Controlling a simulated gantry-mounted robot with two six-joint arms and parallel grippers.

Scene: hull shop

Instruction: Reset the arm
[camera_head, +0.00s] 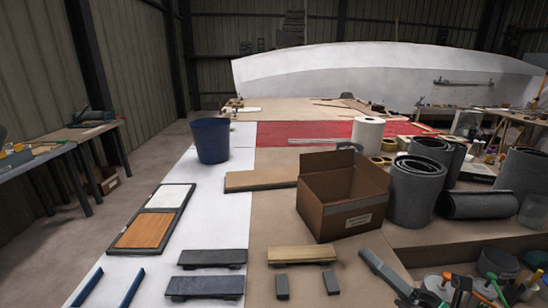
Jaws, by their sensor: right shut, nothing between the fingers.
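What seems to be my right gripper (370,259) is a dark grey bar-like shape low in the head view, right of centre. It points up and left, over the brown work surface, in front of the cardboard box (327,207). It is shut, with nothing seen in it. Its rear end runs into clutter at the bottom edge and is hard to make out. My left gripper is not clearly seen.
A blue bucket (211,141), grey rolls (416,190) and a white paper roll (367,136) stand farther back. Dark blocks (205,286) and two blue bars (132,287) lie in front. Cans and tools (498,263) crowd the lower right.

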